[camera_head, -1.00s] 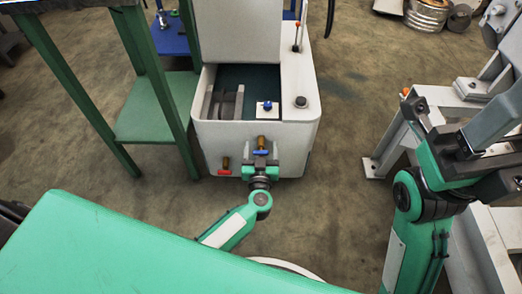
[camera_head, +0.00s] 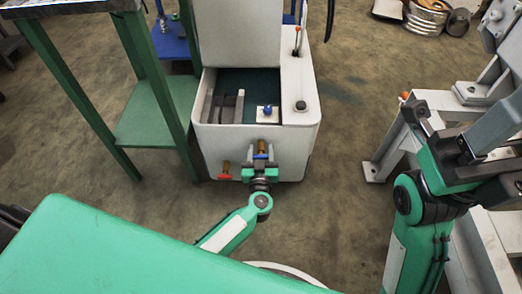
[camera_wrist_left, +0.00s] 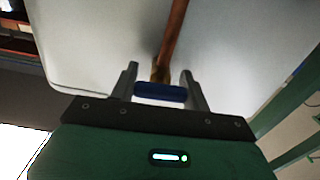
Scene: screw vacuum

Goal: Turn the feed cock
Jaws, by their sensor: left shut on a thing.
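Two brass cocks stick out of the front of a white machine (camera_head: 210,145). One cock has a blue handle (camera_head: 262,156), the other a red handle (camera_head: 224,177) to its left. Which one is the feed cock, I cannot tell. My left gripper (camera_head: 260,168) is at the blue-handled cock. In the left wrist view, the blue handle (camera_wrist_left: 160,92) lies crosswise between its two grey fingers (camera_wrist_left: 160,84), which are shut on its ends. The brass stem (camera_wrist_left: 170,50) runs up beyond it. My right gripper (camera_head: 440,125) is at the right, its jaws unclear.
A green table frame (camera_head: 165,90) stands close on the machine's left. A grey-white metal stand (camera_head: 388,150) is at the right, near my right arm. Bare floor (camera_head: 345,120) lies between the machine and the stand.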

